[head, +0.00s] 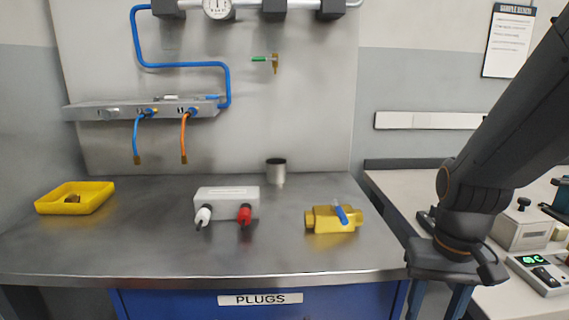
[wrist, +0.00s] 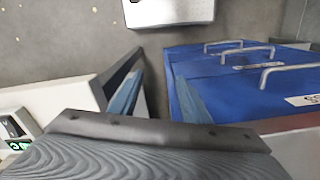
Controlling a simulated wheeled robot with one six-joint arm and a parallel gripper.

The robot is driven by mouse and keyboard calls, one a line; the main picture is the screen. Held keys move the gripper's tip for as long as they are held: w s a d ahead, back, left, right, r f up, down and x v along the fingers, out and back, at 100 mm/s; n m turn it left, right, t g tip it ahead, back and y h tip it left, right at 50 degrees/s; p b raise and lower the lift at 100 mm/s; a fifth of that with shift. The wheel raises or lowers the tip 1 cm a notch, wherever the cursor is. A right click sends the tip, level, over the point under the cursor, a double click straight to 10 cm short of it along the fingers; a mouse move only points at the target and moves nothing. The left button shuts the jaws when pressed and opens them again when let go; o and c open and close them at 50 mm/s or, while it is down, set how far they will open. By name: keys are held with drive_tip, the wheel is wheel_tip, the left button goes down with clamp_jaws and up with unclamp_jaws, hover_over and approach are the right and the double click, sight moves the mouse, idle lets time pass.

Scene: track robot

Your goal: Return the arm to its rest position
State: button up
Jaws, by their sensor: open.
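My arm comes in from the right edge of the head view, and its dark gripper (head: 456,262) hangs in front of the gap between the steel bench (head: 150,240) and the pale right-hand table (head: 400,188). In the wrist view my gripper (wrist: 156,98) is open, with a blue-grey finger on each side and nothing between them. Past the fingers I see grey floor (wrist: 60,40) and a blue drawer cabinet (wrist: 225,85).
Devices, one with a green display (head: 534,260), stand on the right-hand table.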

drive_tip(key=a+r+n+t+p, duration=0.1)
drive_tip(key=a+r+p, duration=0.2)
drive_tip(key=r+p, duration=0.7)
drive_tip(key=a+r+n+t+p, duration=0.1)
drive_tip(key=a+r+p, duration=0.2)
drive_tip(key=r+p, duration=0.8)
drive_tip(key=p, duration=0.3)
drive_tip(key=shift+s+a+n+p, duration=0.15)
drive_tip(key=shift+a+n+p, duration=0.05)
drive_tip(key=shift+n+p, duration=0.1)
wheel_tip(320, 180, down, 6)
drive_tip(key=b, duration=0.5)
drive_tip(key=shift+g, duration=0.3)
